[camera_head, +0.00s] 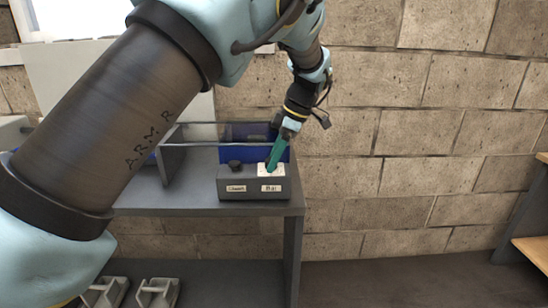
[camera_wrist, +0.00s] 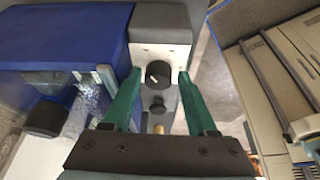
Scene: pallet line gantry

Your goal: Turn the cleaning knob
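A grey control box (camera_head: 225,182) stands on a grey shelf. A black knob (camera_head: 235,165) sits on its left part, above a small label (camera_head: 236,188) too small to read surely. My gripper (camera_head: 270,168), with green fingers, points down at the white plate on the box's right part, above a second label (camera_head: 271,188). In the wrist view, the fingers are open, one on each side of a round black knob (camera_wrist: 158,73) with a white mark. Gaps show on both sides. A smaller dark round part (camera_wrist: 157,107) lies nearer the palm. I cannot tell which knob is the cleaning one.
The shelf (camera_head: 295,205) ends just right of the box. A block wall (camera_head: 420,130) is behind, with free room to the right.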

